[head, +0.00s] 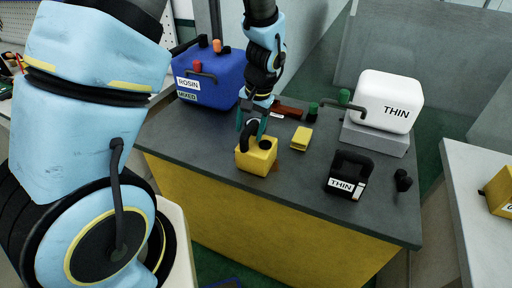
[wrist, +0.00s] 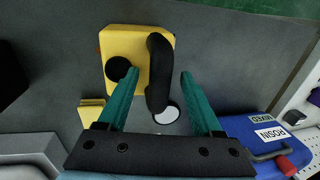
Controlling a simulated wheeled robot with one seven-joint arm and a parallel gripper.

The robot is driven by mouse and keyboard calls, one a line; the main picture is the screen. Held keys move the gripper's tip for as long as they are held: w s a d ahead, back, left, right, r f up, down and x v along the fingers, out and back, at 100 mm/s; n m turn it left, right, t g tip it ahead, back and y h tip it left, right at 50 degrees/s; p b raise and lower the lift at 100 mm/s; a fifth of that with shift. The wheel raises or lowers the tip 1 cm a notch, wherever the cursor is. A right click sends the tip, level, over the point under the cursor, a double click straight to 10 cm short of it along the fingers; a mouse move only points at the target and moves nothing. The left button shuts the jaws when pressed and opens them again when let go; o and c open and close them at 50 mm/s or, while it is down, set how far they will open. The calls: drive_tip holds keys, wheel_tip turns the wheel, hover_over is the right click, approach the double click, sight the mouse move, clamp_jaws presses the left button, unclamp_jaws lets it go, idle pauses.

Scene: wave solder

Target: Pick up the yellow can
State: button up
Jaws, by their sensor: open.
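The yellow can (head: 256,160) stands on the dark top of the yellow-sided bench (head: 300,190), near its front edge. It has a black handle and a black cap. In the wrist view the yellow can (wrist: 137,42) is at the top centre, its black handle (wrist: 158,75) reaching down between the fingers. My gripper (head: 252,124) is above the can, pointing down. In the wrist view my gripper (wrist: 158,85) has its two green fingers apart, one on each side of the handle. I cannot tell whether either finger touches it.
A blue can (head: 212,80) labelled ROSIN and MIXED stands at the back left. A small yellow block (head: 301,138) lies right of the yellow can. A black THIN container (head: 350,174) and a white THIN can (head: 386,100) on a grey block stand farther right.

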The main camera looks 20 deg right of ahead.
drive_tip(key=shift+f, duration=0.45)
clamp_jaws()
drive_tip(key=shift+r, duration=0.1)
idle(0.5)
